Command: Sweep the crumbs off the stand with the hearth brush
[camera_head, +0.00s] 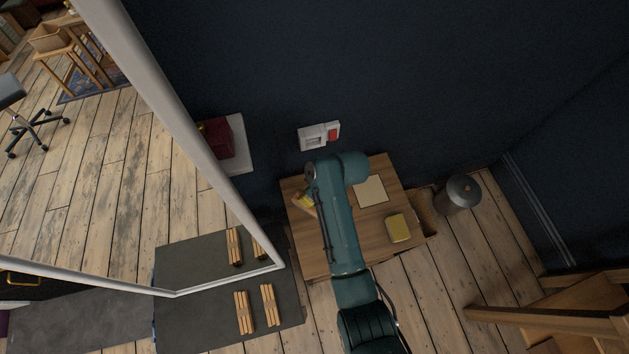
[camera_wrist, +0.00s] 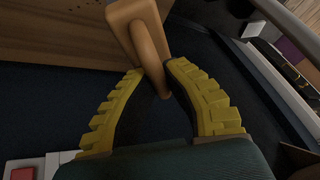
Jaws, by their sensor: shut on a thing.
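The wooden stand (camera_head: 312,262) is against the dark wall in the head view; its brown surface (camera_wrist: 50,40) seems to fill the upper left of the wrist view. My gripper (camera_wrist: 157,70) has yellow ribbed fingers closed around the tan handle of the hearth brush (camera_wrist: 133,18). The brush's wider block is beyond the fingertips; its bristles are not visible. In the head view the gripper (camera_head: 307,201) is over the stand's left part, largely hidden by my arm. A few dark specks (camera_wrist: 82,4) show at the wrist view's top edge; I cannot tell whether they are crumbs.
A pale sheet (camera_head: 371,191) and a yellow block (camera_head: 398,228) lie on the stand's right half. A red-and-white wall fitting (camera_head: 320,135) is behind. A grey metal canister (camera_head: 461,192) stands right, and a white-framed mirror (camera_head: 170,110) stands left. Plank floor is open in front.

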